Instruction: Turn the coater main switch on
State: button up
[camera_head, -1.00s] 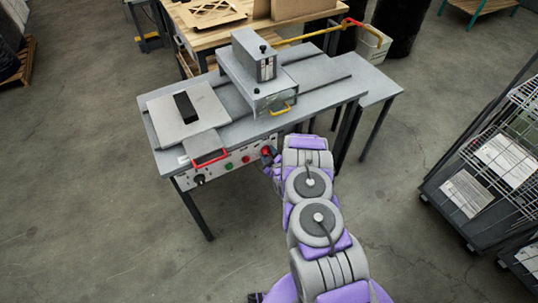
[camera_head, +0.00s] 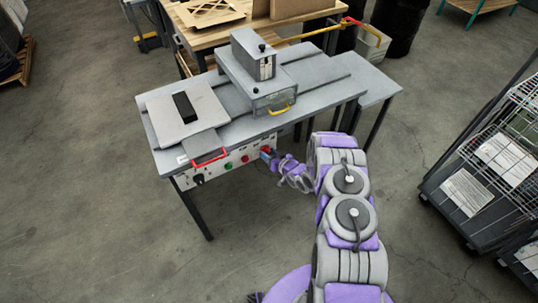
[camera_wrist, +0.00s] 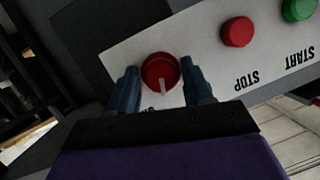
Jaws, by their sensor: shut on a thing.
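The coater (camera_head: 321,70) is a grey table-like machine with a white control panel (camera_head: 213,172) along its front edge. A red rotary switch (camera_wrist: 153,68) with a white pointer mark sits at the panel's end in the wrist view. The mark points down in that picture. My gripper (camera_wrist: 162,80) has its blue fingers on either side of the switch and is shut on it. In the head view my gripper (camera_head: 270,155) is at the right end of the panel. The label by the switch is mostly hidden behind my gripper.
A red STOP button (camera_wrist: 237,32) and a green START button (camera_wrist: 298,9) are beside the switch. A red-edged flap (camera_head: 209,157) juts out above the panel. A wire cart (camera_head: 490,170) stands at the right. The floor in front is clear.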

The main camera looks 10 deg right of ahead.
jog(key=m+y+b, duration=0.1)
jog(key=m, duration=0.1)
jog(key=m+y, duration=0.1)
jog(key=m, duration=0.1)
jog(key=shift+d+f+m+b, duration=0.1)
jog(key=shift+f+m+b, duration=0.1)
jog(key=shift+m+b, duration=0.15)
dwell(0.3)
jog(key=o, duration=0.8)
jog(key=shift+o, duration=0.2)
jog(key=shift+d+r, duration=0.1)
jog(key=shift+s+d, duration=0.1)
jog(key=shift+s, duration=0.05)
jog(key=p+v, duration=0.2)
jog(key=v, duration=1.5)
jog(key=shift+f, duration=0.35)
jog(key=shift+d, duration=0.1)
